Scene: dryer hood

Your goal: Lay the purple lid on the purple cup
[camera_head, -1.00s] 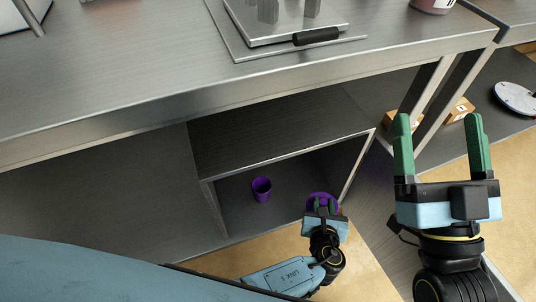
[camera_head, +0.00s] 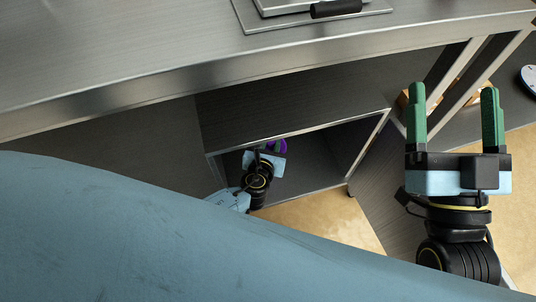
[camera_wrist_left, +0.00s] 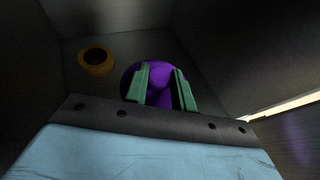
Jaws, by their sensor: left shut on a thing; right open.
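My left gripper (camera_head: 267,154) reaches into the open shelf compartment and is shut on the purple lid (camera_head: 279,146). In the left wrist view, purple surface (camera_wrist_left: 158,73) shows between and around the green fingers of that gripper (camera_wrist_left: 160,70). I cannot make out the purple cup as a separate thing now; it may be hidden behind the gripper and lid, so I cannot tell whether they touch. My right gripper (camera_head: 452,90) is open and empty, held up in front of the bench at the right.
The compartment (camera_head: 318,167) has a top panel, side walls and a floor close around my left gripper. The steel worktop (camera_head: 150,50) overhangs above. Boxes stand behind my right gripper.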

